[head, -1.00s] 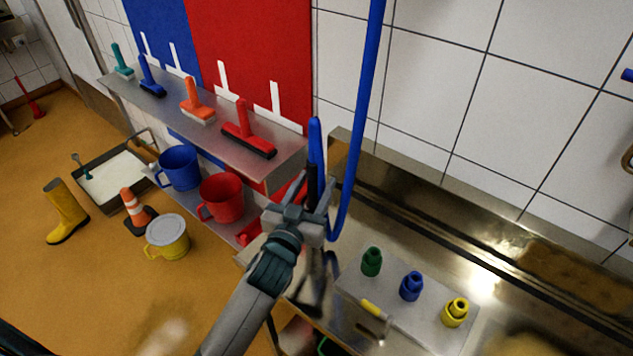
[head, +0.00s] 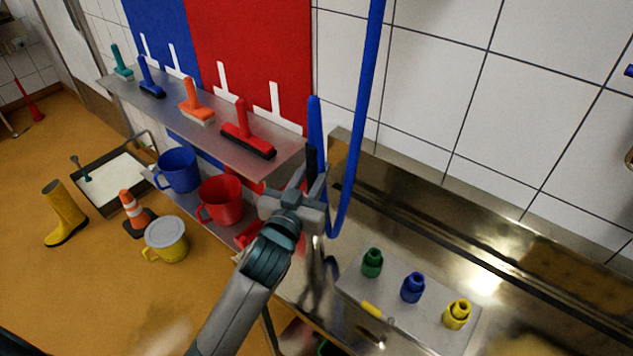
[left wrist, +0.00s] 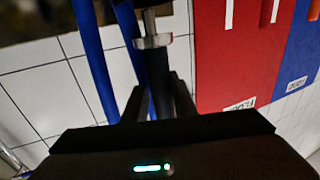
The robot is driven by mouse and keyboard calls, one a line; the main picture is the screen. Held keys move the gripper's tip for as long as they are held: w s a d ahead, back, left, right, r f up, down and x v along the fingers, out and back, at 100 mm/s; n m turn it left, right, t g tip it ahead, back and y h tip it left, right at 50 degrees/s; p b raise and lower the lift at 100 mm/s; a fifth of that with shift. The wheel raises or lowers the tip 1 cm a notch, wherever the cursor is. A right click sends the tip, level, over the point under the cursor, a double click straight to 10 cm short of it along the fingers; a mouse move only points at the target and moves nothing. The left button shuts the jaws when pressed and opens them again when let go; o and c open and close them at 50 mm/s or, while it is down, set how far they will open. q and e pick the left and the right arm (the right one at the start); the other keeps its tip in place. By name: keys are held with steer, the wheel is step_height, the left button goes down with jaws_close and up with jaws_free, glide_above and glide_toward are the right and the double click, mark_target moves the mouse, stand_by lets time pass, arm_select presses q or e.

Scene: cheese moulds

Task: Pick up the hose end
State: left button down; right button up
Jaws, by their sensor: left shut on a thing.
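The blue hose (head: 362,110) hangs down in front of the white tiles, bends in a loop at the bottom and comes back up to its end. My left gripper (head: 312,182) is shut on the hose end (head: 311,160), which has a dark sleeve. In the left wrist view the dark hose end (left wrist: 160,88) with a metal collar stands between the fingers (left wrist: 158,100), and the blue hose (left wrist: 95,60) runs beside it. The fingers hide part of the grip. My right gripper is not in view.
A steel table (head: 340,285) below bears a grey plate (head: 349,289) with green (head: 372,262), blue (head: 412,287) and yellow (head: 457,313) fittings. Left is a steel shelf (head: 215,142) with several brushes; a red jug (head: 221,199) and blue jug (head: 178,170) stand below.

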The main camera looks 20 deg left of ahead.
arm_select(q)
steer(key=s+d+r+b, duration=0.2)
steer(key=s+d+r, duration=0.5)
steer(key=d, duration=0.2)
steer(key=shift+s+b, duration=0.3)
steer(key=shift+b, duration=0.05)
steer(key=shift+a, duration=0.1)
steer(key=shift+f+p, duration=0.1)
steer(key=shift+p, duration=0.25)
steer(key=shift+w+f, duration=0.1)
steer(key=shift+w, duration=0.05)
